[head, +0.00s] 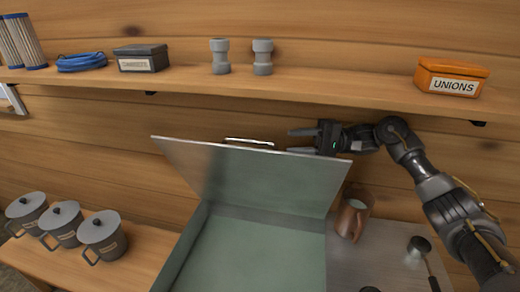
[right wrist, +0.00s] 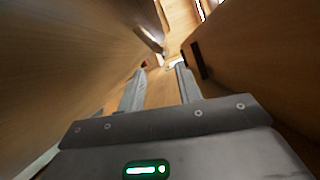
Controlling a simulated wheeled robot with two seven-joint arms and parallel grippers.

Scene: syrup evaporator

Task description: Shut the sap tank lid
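The sap tank (head: 190,248) stands in the lower middle of the head view, its inside green-grey and open to view. Its lid (head: 255,178) is up, leaning back toward the plank wall. A pale bar handle (head: 248,142) is on the lid's upper edge. My right gripper (head: 291,141) is at that upper edge, to the right of the handle, with its fingers pointing left toward it. Its two fingers are apart, and in the right wrist view (right wrist: 160,80) I see nothing clearly held between them. My left gripper is not in view.
A shelf (head: 330,88) runs above the lid, bearing an orange unions box (head: 452,78), grey fittings (head: 262,57), a dark box (head: 141,58) and blue tubing (head: 82,62). A copper jug (head: 351,217) and a ladle (head: 420,247) are right of the tank. Lidded mugs (head: 102,236) stand left.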

